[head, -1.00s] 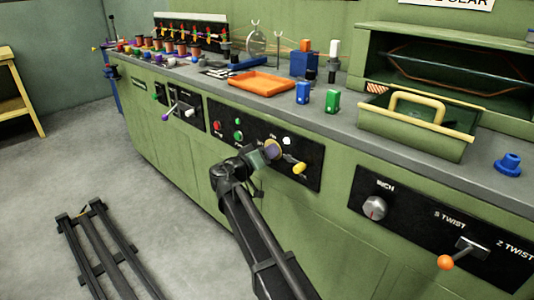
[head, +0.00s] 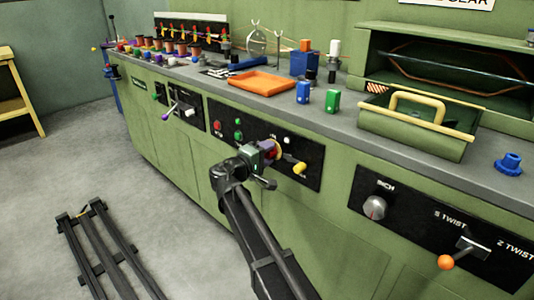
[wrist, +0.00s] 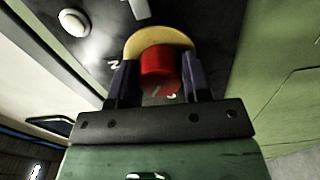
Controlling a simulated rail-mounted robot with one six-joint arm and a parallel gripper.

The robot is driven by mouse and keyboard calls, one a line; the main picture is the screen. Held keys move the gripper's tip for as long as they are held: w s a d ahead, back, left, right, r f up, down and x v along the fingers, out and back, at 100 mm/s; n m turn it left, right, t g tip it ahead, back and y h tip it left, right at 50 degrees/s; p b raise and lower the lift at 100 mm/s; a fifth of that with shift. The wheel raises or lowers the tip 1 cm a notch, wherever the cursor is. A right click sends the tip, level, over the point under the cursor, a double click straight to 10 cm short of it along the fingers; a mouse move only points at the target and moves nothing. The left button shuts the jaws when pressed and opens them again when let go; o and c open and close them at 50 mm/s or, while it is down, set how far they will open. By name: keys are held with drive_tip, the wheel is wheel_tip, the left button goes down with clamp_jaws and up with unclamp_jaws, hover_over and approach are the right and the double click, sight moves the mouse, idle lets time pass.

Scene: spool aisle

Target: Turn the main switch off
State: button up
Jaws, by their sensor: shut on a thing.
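The main switch is a red round knob (wrist: 160,72) on a yellow backing disc (wrist: 157,36), set in a black panel. In the head view its yellow disc (head: 277,147) shows just beyond my gripper (head: 269,150). My gripper, also in the wrist view (wrist: 158,80), has one dark purple finger on each side of the red knob and is shut on it. A short pale mark shows on the knob's face. The lettering around the disc is partly hidden, so I cannot read the switch's position.
A yellow-tipped lever (head: 299,168) sticks out close to the right of the switch. A white button (head: 287,140) is above it; red and green buttons (head: 238,135) are to the left. The bench top above carries an orange tray (head: 262,83) and blue and green blocks.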

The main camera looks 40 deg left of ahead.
drive_tip(key=n, duration=0.3)
drive_tip(key=shift+n, duration=2.1)
drive_tip(key=o, duration=0.9)
drive_tip(key=s, duration=0.7)
drive_tip(key=s+a, duration=0.1)
drive_tip(key=s, duration=0.2)
drive_tip(key=shift+s, duration=0.4)
